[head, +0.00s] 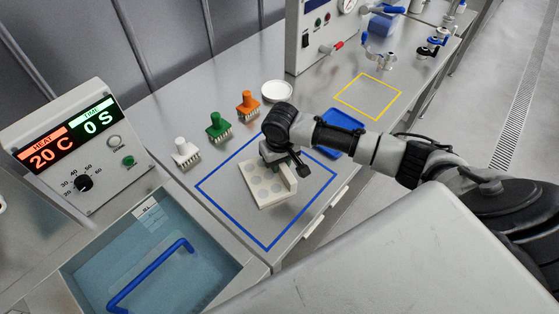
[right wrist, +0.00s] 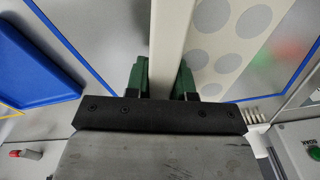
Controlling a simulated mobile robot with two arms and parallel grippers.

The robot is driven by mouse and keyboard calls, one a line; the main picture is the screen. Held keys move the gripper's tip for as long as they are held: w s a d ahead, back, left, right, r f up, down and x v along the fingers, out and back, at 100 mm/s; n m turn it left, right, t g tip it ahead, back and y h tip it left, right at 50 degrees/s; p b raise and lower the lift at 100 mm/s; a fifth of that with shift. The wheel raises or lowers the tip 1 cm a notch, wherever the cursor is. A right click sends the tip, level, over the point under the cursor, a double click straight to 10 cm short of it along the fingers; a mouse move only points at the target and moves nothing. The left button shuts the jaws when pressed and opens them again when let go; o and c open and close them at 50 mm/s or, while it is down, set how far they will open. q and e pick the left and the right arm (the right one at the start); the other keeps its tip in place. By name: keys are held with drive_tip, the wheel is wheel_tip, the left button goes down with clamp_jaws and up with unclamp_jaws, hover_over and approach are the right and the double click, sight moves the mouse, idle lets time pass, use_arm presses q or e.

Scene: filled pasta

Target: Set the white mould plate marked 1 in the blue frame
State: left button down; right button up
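The white mould plate (head: 262,188) has round grey spots and an upright white bar along one edge. In the head view it is inside the outline of the blue frame (head: 268,247); I cannot tell whether it touches the surface. My right gripper (head: 279,160) is above the plate's bar. In the right wrist view, its green fingers (right wrist: 163,80) are on both sides of the white bar (right wrist: 171,40), close against it. The plate's spotted face (right wrist: 228,45) shows to the right of the bar. No number on the plate is legible. My left gripper is out of view.
White (head: 184,152), green (head: 217,127) and orange (head: 247,105) pronged tools stand behind the frame, near a white round dish (head: 276,91). A blue tray (head: 340,124) lies to its right, and a yellow frame (head: 399,97) beyond is empty. A water basin (head: 215,283) is at front left.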

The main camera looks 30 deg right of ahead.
drive_tip(key=o, duration=0.4)
drive_tip(key=shift+o, duration=0.2)
wheel_tip(320, 180, up, 12)
drive_tip(key=shift+s+r+b, duration=0.15)
drive_tip(key=shift+s+b, duration=0.1)
drive_tip(key=shift+b, duration=0.2)
